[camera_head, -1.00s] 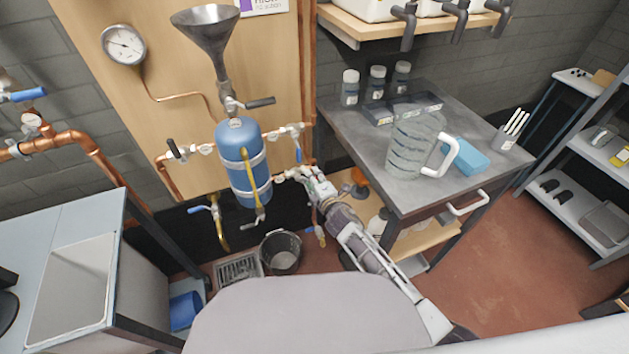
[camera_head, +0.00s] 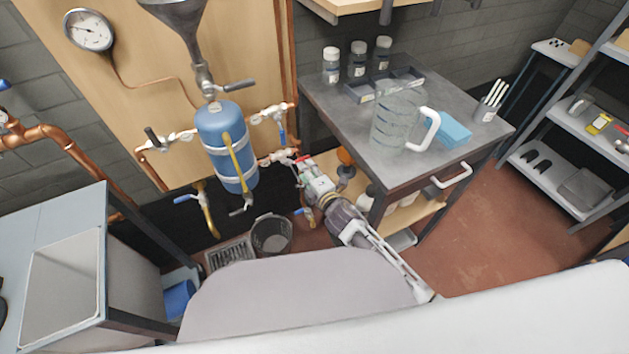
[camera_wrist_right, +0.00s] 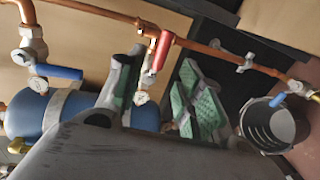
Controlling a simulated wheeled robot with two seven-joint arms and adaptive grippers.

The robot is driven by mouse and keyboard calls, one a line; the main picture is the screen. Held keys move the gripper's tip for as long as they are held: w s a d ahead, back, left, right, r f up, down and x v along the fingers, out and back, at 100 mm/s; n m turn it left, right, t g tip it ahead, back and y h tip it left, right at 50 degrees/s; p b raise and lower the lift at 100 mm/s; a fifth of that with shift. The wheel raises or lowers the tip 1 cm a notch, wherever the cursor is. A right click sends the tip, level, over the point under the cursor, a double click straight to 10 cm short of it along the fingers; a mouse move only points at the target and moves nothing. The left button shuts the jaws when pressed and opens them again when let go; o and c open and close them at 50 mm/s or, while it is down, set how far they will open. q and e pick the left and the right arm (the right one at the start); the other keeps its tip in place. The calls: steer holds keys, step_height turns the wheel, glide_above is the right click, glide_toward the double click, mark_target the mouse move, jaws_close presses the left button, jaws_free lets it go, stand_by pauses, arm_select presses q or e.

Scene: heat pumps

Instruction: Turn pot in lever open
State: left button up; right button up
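The pot is a blue cylinder (camera_head: 214,132) strapped to the wooden panel, with valves around it. A valve with a red lever (camera_head: 304,159) sits low on its right side. I cannot tell for sure that this is the pot in lever. My right gripper (camera_head: 306,179) is beside this valve. In the right wrist view, the red lever (camera_wrist_right: 158,52) lies between and just beyond the spread green-padded fingers of my right gripper (camera_wrist_right: 160,90). The fingers are open and I see no firm hold on the lever. My left gripper is not in view.
Blue-handled valves (camera_head: 279,136) and copper pipes surround the pot. A black bucket (camera_head: 271,234) and floor drain (camera_head: 230,253) are below. A grey table (camera_head: 455,140) with a clear jug (camera_head: 398,122) stands close to the right of my arm.

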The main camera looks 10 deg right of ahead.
steer(key=shift+v, duration=2.45)
steer(key=shift+f, duration=0.1)
